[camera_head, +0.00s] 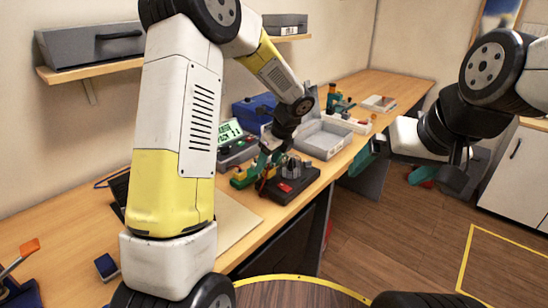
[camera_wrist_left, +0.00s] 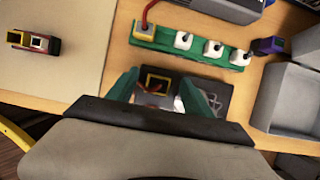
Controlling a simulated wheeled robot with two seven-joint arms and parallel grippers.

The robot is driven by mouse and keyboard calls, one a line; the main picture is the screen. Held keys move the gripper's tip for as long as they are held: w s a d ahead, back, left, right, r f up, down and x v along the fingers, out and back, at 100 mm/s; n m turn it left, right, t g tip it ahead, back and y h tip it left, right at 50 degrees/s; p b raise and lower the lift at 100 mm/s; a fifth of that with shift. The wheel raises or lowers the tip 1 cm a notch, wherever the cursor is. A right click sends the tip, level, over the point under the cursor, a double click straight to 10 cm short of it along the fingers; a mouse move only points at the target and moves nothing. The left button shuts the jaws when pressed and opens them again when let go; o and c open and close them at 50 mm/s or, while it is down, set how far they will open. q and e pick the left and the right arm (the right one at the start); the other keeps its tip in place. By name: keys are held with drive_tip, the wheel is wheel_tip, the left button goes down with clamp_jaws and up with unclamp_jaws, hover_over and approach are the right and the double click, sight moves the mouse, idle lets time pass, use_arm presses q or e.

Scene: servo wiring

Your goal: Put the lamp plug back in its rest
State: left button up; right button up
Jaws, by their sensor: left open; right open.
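A yellow plug with a red cord (camera_wrist_left: 145,32) sits at the left end of a green power strip (camera_wrist_left: 168,44) in the left wrist view. The strip also shows in the head view (camera_head: 241,181). My left gripper (camera_wrist_left: 162,88) is open. Its green fingers stand either side of a yellow-rimmed square holder (camera_wrist_left: 158,78) on a dark base. Something red and pale shows around the holder; I cannot tell whether it is held. In the head view my left gripper (camera_head: 266,166) is over the bench, beside the dark base (camera_head: 299,184). My right gripper (camera_head: 388,160) is open, away from these things.
Several white plugs (camera_wrist_left: 213,48) sit along the strip. A grey tray (camera_head: 322,139) stands behind the base. A green-lit display unit (camera_head: 231,131) is near the wall. A red and yellow connector (camera_wrist_left: 36,41) lies on a beige mat (camera_wrist_left: 55,80).

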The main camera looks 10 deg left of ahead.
use_arm(q)
drive_tip(key=v, duration=0.6)
drive_tip(key=shift+r, duration=0.2)
drive_tip(key=shift+d, duration=0.1)
